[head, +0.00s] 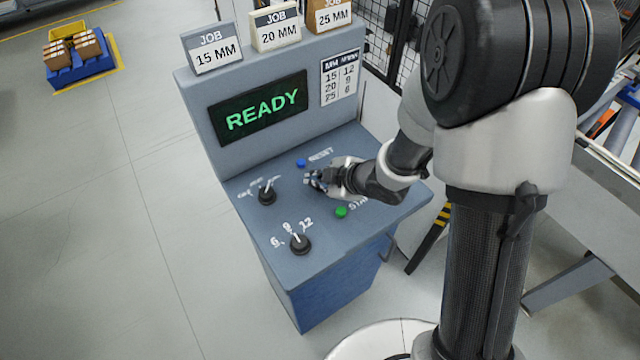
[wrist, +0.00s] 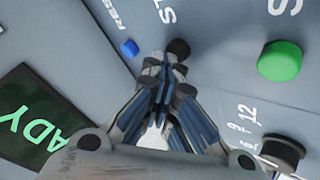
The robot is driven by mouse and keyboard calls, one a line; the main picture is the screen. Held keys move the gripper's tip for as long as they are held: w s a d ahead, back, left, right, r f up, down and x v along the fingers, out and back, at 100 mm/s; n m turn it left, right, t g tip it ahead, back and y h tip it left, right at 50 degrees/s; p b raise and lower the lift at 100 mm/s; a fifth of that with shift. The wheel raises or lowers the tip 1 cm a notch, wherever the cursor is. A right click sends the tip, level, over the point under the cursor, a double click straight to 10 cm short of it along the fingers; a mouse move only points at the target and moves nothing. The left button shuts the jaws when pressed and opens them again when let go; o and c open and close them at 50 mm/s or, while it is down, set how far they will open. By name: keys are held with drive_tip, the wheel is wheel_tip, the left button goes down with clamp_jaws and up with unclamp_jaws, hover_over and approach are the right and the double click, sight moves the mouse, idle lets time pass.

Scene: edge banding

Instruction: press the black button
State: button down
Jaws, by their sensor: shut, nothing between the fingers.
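The black button (wrist: 178,48) is a small dark round cap on the grey console panel in the wrist view, beside a partly cut-off white label. My gripper (wrist: 165,70) is shut and empty, with its fingertips right at the near edge of the button. I cannot tell whether they touch it. In the head view my gripper (head: 314,180) is low over the sloped panel between the blue and green buttons. It hides the black button there.
The blue button (head: 301,163) and green button (head: 341,212) flank my gripper. Two selector knobs, one (head: 267,195) behind and one (head: 300,243) in front, stand up at the left. The screen (head: 260,107) reads READY. Job cards (head: 212,52) stand on top.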

sight(318, 188)
idle(0.5)
drive_tip(key=shift+r+p, duration=0.8)
drive_tip(key=shift+r, duration=0.05)
wheel_tip(318, 188, up, 5)
drive_tip(key=p, duration=0.4)
idle(0.6)
